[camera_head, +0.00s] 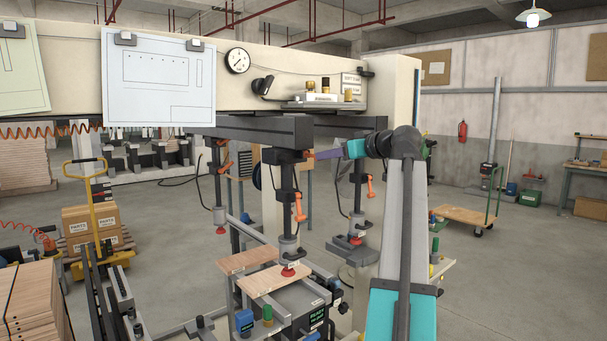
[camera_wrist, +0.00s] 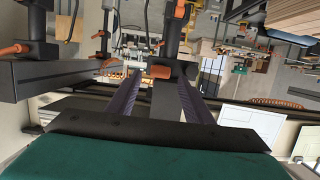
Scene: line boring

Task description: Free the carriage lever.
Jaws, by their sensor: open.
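An orange carriage lever (camera_head: 308,154) sticks out at the top of the middle drill column, just under the dark beam. In the wrist view an orange lever end (camera_wrist: 158,72) lies between the tips of my two dark purple fingers. My gripper (camera_head: 322,154) is open, coming from the right at the lever's height; in the wrist view (camera_wrist: 159,82) both fingers show with a gap around the lever. I cannot tell whether either finger touches it. The lever's root is partly hidden.
The dark beam (camera_head: 252,129) runs close above and left of my gripper. Below hang a spindle with an orange handle (camera_head: 300,206) and a red-tipped foot over wooden boards (camera_head: 274,278). A second column with an orange handle (camera_head: 370,186) stands behind my arm.

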